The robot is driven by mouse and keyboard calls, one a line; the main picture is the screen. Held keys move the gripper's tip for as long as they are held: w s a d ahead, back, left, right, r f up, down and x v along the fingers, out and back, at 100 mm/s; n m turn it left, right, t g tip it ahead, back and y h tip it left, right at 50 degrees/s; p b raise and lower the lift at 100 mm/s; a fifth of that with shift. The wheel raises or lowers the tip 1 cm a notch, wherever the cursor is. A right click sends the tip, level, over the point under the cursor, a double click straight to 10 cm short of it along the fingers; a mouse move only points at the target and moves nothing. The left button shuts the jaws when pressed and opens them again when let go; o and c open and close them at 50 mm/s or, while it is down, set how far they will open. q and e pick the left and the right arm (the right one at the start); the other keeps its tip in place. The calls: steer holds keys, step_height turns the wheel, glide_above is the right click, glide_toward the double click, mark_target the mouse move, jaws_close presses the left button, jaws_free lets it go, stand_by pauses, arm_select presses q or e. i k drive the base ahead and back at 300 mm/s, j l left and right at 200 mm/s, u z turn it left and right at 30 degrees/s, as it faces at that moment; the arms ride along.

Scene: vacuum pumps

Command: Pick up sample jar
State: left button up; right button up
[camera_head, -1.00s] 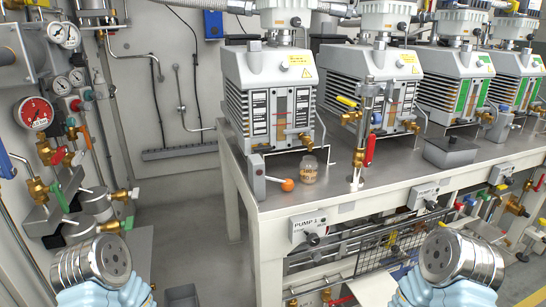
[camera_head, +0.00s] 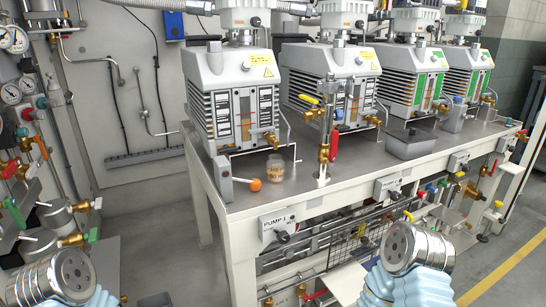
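The sample jar (camera_head: 276,170), a small clear glass jar with an amber lower part, stands upright on the metal bench top (camera_head: 345,185). It is under the brass outlet of the nearest pump (camera_head: 235,105), just right of an orange ball knob (camera_head: 254,185). My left gripper (camera_head: 70,276) shows as a silver cylinder end with light-blue parts at the bottom left, away from the bench. My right gripper (camera_head: 402,246) shows likewise at the lower right, in front of the bench. Neither is near the jar. No fingers can be made out on either.
A brass valve post with a red handle (camera_head: 334,146) stands right of the jar. A grey open box (camera_head: 409,144) sits further right. Several pumps line the bench. Valves and pipes fill the left wall. A PUMP 1 switch panel (camera_head: 278,226) is on the bench front.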

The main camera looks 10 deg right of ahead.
mark_target(276, 168)
steer(key=k+l+z, duration=0.2)
steer(key=l, duration=0.45)
steer(key=l+z, duration=0.25)
steer(key=l, duration=0.35)
